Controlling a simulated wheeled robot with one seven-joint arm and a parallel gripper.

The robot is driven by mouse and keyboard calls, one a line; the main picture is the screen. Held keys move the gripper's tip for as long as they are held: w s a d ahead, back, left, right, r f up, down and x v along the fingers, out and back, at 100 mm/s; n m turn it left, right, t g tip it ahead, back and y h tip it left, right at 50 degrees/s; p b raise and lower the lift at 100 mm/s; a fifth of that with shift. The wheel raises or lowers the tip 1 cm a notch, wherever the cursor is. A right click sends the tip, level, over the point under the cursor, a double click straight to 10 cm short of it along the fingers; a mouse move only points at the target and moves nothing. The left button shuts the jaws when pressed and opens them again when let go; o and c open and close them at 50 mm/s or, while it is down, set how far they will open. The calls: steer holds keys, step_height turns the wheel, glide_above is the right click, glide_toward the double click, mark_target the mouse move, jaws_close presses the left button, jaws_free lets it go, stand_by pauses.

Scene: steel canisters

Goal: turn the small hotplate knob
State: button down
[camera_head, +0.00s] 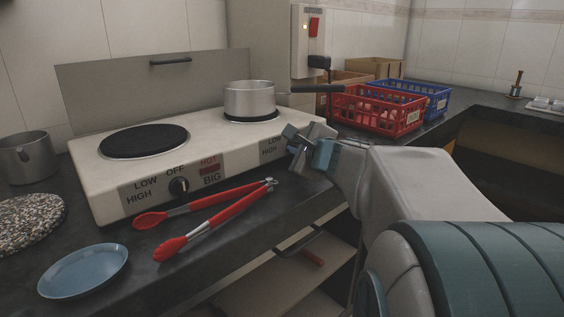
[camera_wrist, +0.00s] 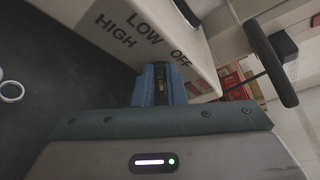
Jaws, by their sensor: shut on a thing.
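The white two-plate hotplate (camera_head: 240,143) stands on the dark counter. My gripper (camera_head: 298,150) is at the right end of its front panel, beside the LOW label there. In the wrist view my gripper's blue fingers (camera_wrist: 158,84) are shut at the panel near the LOW, HIGH and OFF labels. They are closed on the small knob, which the fingers hide almost wholly; its pointer direction cannot be told. A steel saucepan (camera_head: 249,100) sits on the small plate.
The saucepan's black handle (camera_head: 318,88) reaches right, above my gripper. Red tongs (camera_head: 205,212) and a blue plate (camera_head: 84,271) lie in front. Red (camera_head: 383,112) and blue (camera_head: 433,95) baskets stand behind right. A steel pot (camera_head: 27,158) stands at left.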

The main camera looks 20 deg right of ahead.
steer(key=shift+n+b, duration=0.4)
steer(key=shift+b, duration=0.6)
steer(key=c, duration=1.5)
jaws_free()
steer(key=shift+w+f, duration=0.1)
